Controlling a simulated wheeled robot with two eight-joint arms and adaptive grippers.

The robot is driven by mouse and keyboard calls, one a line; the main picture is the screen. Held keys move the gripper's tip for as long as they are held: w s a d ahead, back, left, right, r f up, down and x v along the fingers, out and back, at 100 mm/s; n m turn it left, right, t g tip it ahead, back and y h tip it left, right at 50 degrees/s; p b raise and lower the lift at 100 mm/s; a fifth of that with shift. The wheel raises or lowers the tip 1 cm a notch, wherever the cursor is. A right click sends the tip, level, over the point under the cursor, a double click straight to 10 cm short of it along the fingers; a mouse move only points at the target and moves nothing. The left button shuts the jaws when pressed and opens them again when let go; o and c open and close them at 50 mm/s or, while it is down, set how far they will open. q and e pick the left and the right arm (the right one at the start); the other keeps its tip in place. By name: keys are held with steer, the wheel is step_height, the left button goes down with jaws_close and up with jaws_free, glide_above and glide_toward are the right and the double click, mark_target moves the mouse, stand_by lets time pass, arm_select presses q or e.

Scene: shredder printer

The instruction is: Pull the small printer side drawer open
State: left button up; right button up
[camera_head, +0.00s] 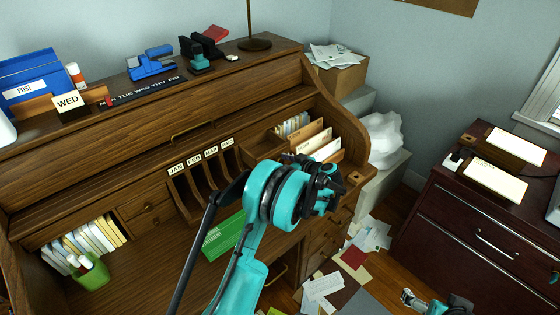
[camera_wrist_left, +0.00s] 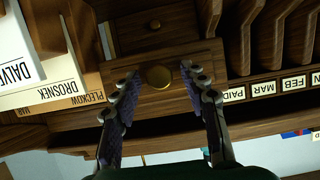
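The wooden roll-top desk (camera_head: 120,94) holds pigeonholes (camera_head: 190,195), folders (camera_head: 312,140) and a green box (camera_head: 222,236). A green pen cup (camera_head: 92,273) stands at left. Papers litter the floor at right, before a dark cabinet (camera_head: 470,215).

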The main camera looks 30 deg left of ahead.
arm_select(q)
steer(key=v, duration=1.2)
